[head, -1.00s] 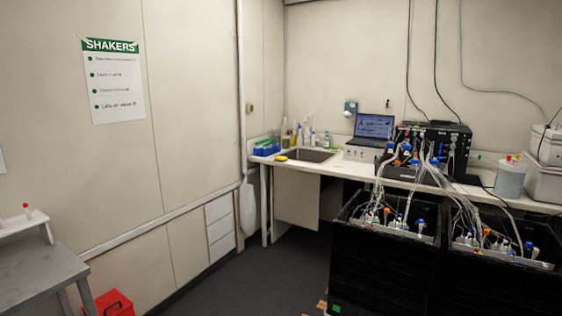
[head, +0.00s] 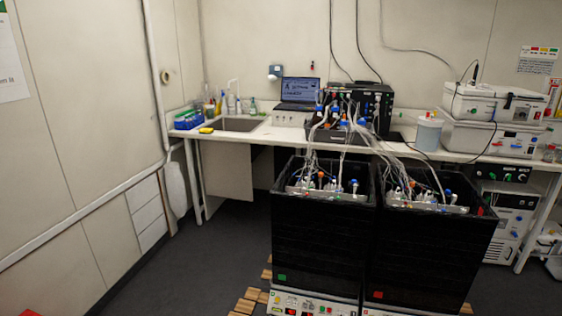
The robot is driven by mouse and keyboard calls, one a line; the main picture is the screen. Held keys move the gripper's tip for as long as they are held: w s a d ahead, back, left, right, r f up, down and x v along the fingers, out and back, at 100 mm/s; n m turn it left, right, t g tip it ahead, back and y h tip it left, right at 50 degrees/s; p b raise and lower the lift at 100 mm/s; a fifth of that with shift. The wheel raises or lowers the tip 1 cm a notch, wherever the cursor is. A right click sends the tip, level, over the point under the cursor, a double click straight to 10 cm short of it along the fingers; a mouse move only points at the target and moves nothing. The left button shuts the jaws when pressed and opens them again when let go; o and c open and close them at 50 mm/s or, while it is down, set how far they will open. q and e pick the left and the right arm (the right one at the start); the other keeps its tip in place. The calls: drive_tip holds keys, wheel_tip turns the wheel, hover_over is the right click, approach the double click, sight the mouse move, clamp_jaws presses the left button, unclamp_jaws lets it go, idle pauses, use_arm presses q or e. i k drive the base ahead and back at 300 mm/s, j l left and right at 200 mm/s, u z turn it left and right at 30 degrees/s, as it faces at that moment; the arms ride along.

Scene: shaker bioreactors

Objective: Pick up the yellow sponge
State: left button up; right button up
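The yellow sponge (head: 206,130) is a small yellow block in the head view, left of centre. It lies on the white bench (head: 183,133) near its front left edge, just left of the sink (head: 240,124). Blue racks or boxes (head: 187,120) stand close behind and to the left of it. Neither of my grippers shows in the view, so the sponge is untouched and some distance away from me.
Two large black shaker units (head: 318,236) with tubing stand in front of the bench, right of the sink. Wooden slats (head: 247,301) lie on the floor beside them. Dark floor (head: 185,262) is open at the left.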

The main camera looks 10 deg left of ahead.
sight(204, 131)
drive_tip(key=i+j+u, duration=0.65)
drive_tip(key=i+u, duration=0.3)
drive_tip(key=i+j+u, duration=0.1)
drive_tip(key=i+u, duration=0.15)
drive_tip(key=i, duration=1.45)
drive_tip(key=i+l+z, duration=0.1)
drive_tip(key=i, duration=0.65)
drive_tip(key=i+l+z, duration=0.1)
drive_tip(key=i+l, duration=0.15)
drive_tip(key=i, duration=0.5)
